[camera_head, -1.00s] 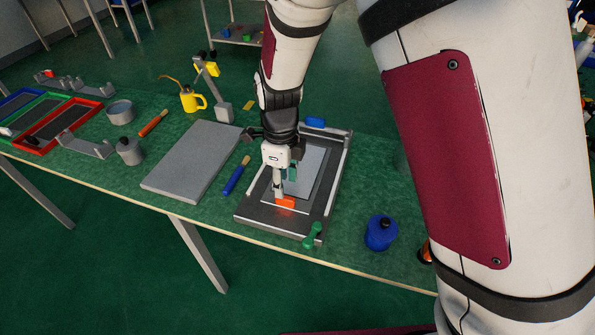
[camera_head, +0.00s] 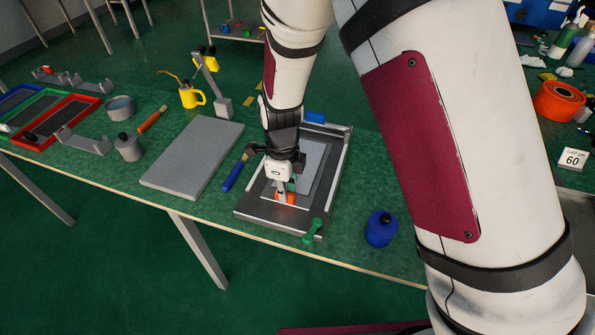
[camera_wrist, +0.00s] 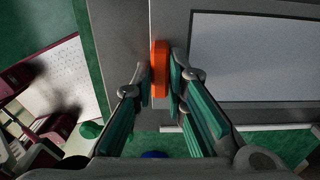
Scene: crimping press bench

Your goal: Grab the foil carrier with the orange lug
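The foil carrier (camera_head: 309,188) is a grey frame around a pale sheet, lying flat in a dark bed with raised rails on the bench. Its orange lug (camera_head: 291,198) is at the near end, partly hidden by my fingers. In the wrist view the lug (camera_wrist: 160,68) stands upright between the fingertips, beside the carrier's frame (camera_wrist: 176,20). My gripper (camera_head: 281,196) is down at the lug, one finger on each side. In the wrist view my gripper (camera_wrist: 160,82) has its right pad very close to the lug. Contact on the left side is unclear.
A green knob (camera_head: 313,230) stands at the bed's near right corner, and a blue block (camera_head: 315,118) at its far end. A blue-handled tool (camera_head: 233,177) and a grey slab (camera_head: 192,158) lie to the left. A blue pot (camera_head: 381,229) stands to the right.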

